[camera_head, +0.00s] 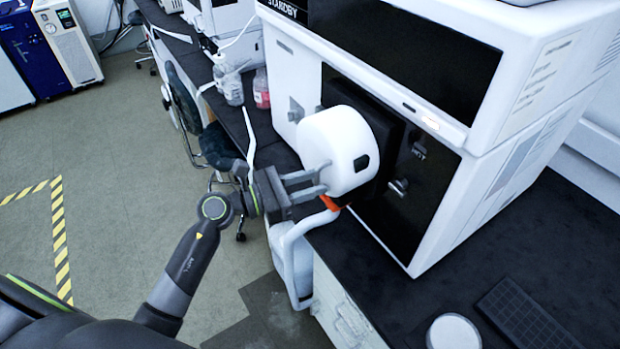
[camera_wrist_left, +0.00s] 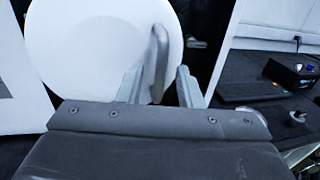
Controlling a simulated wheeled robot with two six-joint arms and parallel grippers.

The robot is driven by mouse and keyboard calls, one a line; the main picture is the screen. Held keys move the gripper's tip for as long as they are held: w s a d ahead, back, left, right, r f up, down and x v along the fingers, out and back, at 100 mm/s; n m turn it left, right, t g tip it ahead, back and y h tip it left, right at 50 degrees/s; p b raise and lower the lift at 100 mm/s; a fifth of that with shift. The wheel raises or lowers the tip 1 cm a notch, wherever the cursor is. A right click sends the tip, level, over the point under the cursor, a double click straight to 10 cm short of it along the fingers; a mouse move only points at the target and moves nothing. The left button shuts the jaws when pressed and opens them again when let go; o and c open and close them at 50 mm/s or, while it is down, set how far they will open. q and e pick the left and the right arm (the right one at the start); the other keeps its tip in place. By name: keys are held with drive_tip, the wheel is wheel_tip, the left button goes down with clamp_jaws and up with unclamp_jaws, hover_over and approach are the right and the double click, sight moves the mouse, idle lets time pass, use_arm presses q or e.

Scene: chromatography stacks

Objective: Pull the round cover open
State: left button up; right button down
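The round white cover (camera_head: 338,148) sits on the dark front panel of the white instrument. It fills the upper left of the left wrist view (camera_wrist_left: 85,50). A grey curved bar, seemingly its handle (camera_wrist_left: 159,60), stands out from its face. My left gripper (camera_head: 322,180) is at the cover's face, with its two fingers apart. In the left wrist view the fingers (camera_wrist_left: 160,88) lie on either side of the bar, with a gap on the right. Whether either finger touches the bar or cover cannot be told. My right gripper is not in view.
The white instrument (camera_head: 540,90) stands on a black bench (camera_head: 510,240). A white bent tube (camera_head: 290,255) hangs below the cover. Bottles (camera_head: 232,88) stand farther back. A keyboard-like pad (camera_head: 525,315) and a round white-topped object (camera_head: 453,332) are at the lower right. Floor at left is open.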

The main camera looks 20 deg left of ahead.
use_arm(q)
drive_tip(key=shift+w+d, duration=0.1)
clamp_jaws()
idle(0.4)
